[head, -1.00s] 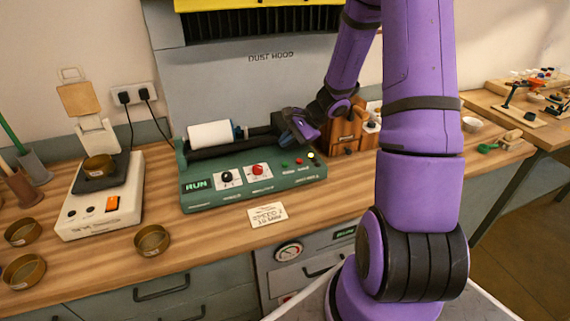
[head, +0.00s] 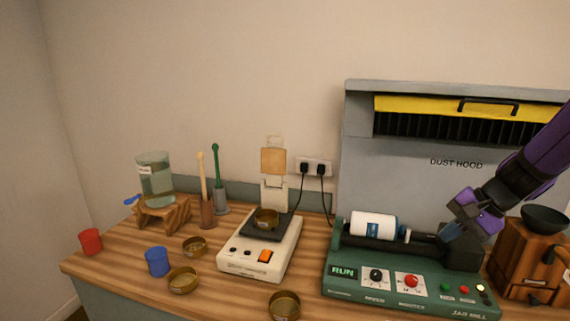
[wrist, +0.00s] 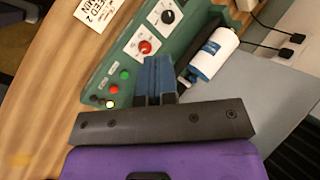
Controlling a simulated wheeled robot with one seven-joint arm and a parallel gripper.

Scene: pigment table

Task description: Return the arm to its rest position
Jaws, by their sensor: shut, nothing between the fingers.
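My purple arm comes in from the right in the head view. Its gripper (head: 452,232) is over the right part of the green jar mill (head: 405,297). In the wrist view my gripper (wrist: 158,62) has its blue fingers together, with nothing between them, above the mill's control panel. A white jar (head: 373,226) lies on its side on the mill's rollers, left of my gripper. The jar also shows in the wrist view (wrist: 214,53), apart from the fingers.
The dust hood (head: 420,150) stands behind the mill. A wooden grinder (head: 527,262) is close on the right. A scale (head: 262,250) with a brass dish (head: 266,219) stands left of the mill. Several brass dishes, a blue cup (head: 157,262) and a red cup (head: 91,241) are further left.

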